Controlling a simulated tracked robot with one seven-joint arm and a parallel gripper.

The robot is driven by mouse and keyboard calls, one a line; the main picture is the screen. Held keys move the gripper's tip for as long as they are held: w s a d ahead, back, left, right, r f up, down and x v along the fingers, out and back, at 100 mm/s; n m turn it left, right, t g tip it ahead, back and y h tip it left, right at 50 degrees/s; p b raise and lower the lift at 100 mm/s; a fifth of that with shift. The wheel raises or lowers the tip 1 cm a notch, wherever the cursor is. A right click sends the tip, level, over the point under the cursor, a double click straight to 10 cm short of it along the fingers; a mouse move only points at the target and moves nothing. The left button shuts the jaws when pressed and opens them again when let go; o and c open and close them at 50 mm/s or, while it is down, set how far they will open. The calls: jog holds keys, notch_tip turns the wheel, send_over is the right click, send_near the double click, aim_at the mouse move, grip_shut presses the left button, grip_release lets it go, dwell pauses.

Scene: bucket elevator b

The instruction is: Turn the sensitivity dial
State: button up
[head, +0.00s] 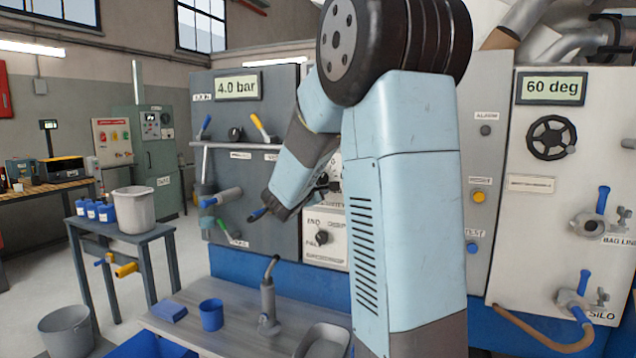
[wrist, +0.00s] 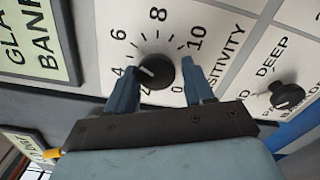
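The sensitivity dial (wrist: 155,72) is a round black knob with a white pointer line, on a white panel in the wrist view. Printed numbers up to 10 surround it, and the pointer lies toward the low-number side, near 4. My gripper (wrist: 162,92) has two blue fingers, spread apart and empty. The left finger is close beside the knob and the right finger is apart from it. I cannot tell whether the left finger touches it. In the head view my arm covers much of the panel around the dial.
A second black knob (wrist: 287,96), near the word DEEP, sits on the panel; it also shows in the head view (head: 323,238). A grey panel with levers and a 4.0 bar display (head: 237,86) stands left. Below is a bench with a blue cup (head: 211,314).

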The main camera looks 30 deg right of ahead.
jog(key=o, duration=0.4)
jog(key=v, duration=1.3)
jog(key=shift+s+a, duration=0.2)
jog(key=shift+a, duration=0.05)
